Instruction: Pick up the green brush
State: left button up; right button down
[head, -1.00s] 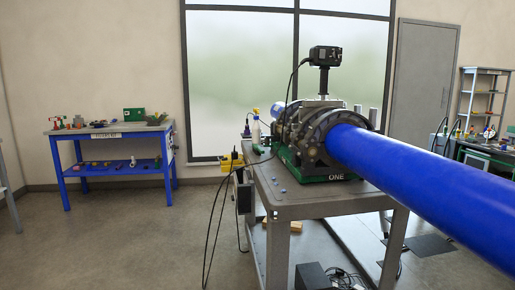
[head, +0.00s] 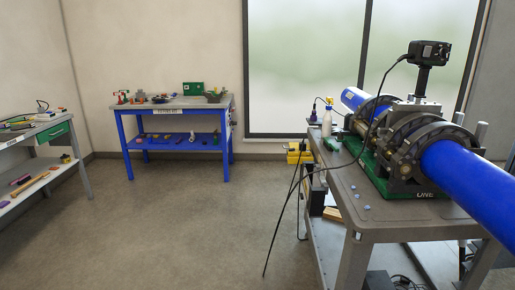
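No thing in the head view can be clearly made out as the green brush. A small green item (head: 331,145) lies on the cart top near the spray bottle; it is too small to tell what it is. A blue workbench (head: 178,105) by the back wall carries several small items, among them a green box (head: 193,88). Neither of my grippers is in view.
The grey cart (head: 352,186) with the fusion machine (head: 403,150) and long blue pipe (head: 465,178) stands at the right. Black cables hang at its left side. A grey bench (head: 37,131) stands at the left edge. The floor between is clear.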

aim_at(329, 144)
jog(key=i+j+u, duration=0.35)
jog(key=i, duration=0.4)
jog(key=i+j+u, duration=0.2)
jog(key=i, duration=0.2)
jog(key=i+l+z, duration=0.1)
jog(key=i+z, duration=0.3)
jog(key=i, duration=0.3)
jog(key=i+j+z, duration=0.15)
jog(key=i+z, duration=0.25)
jog(key=i, duration=0.3)
